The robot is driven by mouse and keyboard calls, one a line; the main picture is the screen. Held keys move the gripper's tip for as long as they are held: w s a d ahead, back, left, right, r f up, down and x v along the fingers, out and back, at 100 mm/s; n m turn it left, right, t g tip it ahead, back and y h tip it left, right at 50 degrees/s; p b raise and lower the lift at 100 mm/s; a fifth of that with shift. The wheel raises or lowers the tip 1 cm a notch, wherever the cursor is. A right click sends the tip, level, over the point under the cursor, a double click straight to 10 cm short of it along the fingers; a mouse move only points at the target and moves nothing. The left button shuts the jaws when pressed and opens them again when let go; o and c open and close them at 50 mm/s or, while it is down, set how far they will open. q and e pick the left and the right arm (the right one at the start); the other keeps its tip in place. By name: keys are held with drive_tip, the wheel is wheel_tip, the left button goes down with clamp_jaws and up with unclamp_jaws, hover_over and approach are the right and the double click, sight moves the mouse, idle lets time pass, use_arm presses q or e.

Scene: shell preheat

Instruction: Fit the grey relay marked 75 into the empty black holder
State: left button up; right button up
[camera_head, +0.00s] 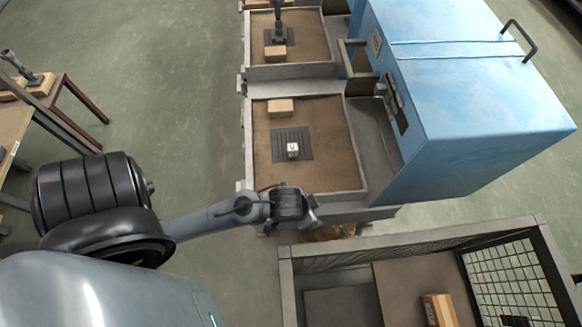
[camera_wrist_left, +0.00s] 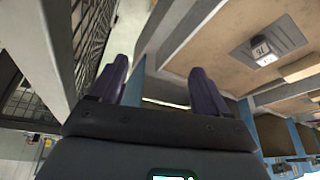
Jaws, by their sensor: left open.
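A small light grey block (camera_head: 292,149) with a dark marking stands on a dark square plate (camera_head: 281,138) in the nearer brown tray. It also shows in the left wrist view (camera_wrist_left: 262,51); I cannot read its marking for certain, so I cannot confirm it is the relay marked 75. My left gripper (camera_head: 313,211) is by the near edge of that tray, apart from the block. In the left wrist view its two dark fingers (camera_wrist_left: 160,82) are spread with nothing between them. I cannot clearly identify an empty black holder. My right gripper is not in view.
A tan block (camera_head: 281,107) lies behind the plate. The farther tray holds an upright black device (camera_head: 279,30) and another tan block (camera_head: 275,53). A blue cabinet (camera_head: 470,100) stands right. A walled bin (camera_head: 330,258) with a box (camera_head: 439,310) is at the front right.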

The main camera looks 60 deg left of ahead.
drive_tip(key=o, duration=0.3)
use_arm(q)
drive_tip(key=s+a+r+g, duration=0.1)
drive_tip(key=s+r, duration=0.2)
drive_tip(key=s, duration=0.2)
drive_tip(key=shift+s+r+m, duration=0.15)
drive_tip(key=shift+s+m, duration=0.05)
drive_tip(key=shift+m, duration=0.2)
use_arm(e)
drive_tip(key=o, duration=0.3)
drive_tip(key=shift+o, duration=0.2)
